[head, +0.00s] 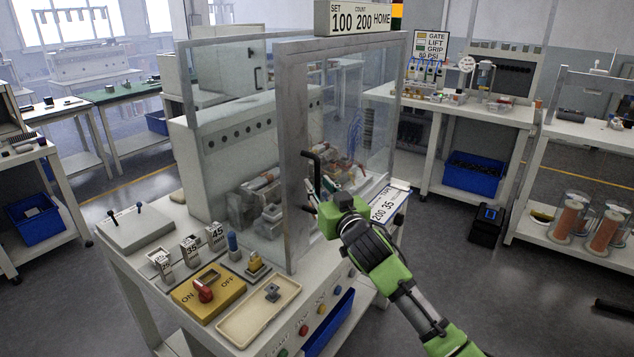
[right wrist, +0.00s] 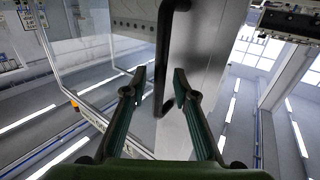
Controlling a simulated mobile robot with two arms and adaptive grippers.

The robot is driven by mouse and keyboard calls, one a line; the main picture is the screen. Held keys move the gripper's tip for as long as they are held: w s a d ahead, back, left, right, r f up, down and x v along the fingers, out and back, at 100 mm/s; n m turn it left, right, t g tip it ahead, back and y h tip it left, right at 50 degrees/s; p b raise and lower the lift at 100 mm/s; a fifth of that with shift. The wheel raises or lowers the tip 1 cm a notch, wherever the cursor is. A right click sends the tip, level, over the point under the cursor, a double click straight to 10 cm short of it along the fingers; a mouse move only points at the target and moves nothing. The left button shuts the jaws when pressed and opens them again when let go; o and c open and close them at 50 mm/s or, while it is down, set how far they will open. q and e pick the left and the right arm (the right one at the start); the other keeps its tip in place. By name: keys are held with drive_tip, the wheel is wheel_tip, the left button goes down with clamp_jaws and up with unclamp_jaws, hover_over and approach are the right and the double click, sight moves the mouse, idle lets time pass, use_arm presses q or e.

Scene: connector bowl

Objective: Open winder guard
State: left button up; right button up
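The winder guard (head: 291,130) is a clear panel in a grey metal frame, standing across the front of the winder bench. Its black bar handle (head: 317,172) sits on the upright frame post. In the right wrist view the handle (right wrist: 162,60) runs down from the top, and its lower end shows between the two fingers. My right gripper (head: 313,198) is at the handle's lower part in the head view. In the right wrist view the right gripper (right wrist: 160,84) is open, with a gap on both sides of the handle. Contact cannot be told. My left gripper is not seen.
The bench front carries a yellow ON/OFF box with a red knob (head: 205,291), a beige tray (head: 236,318) and several labelled blocks. A sign reading 200 35 (head: 388,203) stands right of the guard.

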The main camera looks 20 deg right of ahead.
drive_tip(key=shift+w+a, duration=0.1)
drive_tip(key=shift+w, duration=0.65)
clamp_jaws()
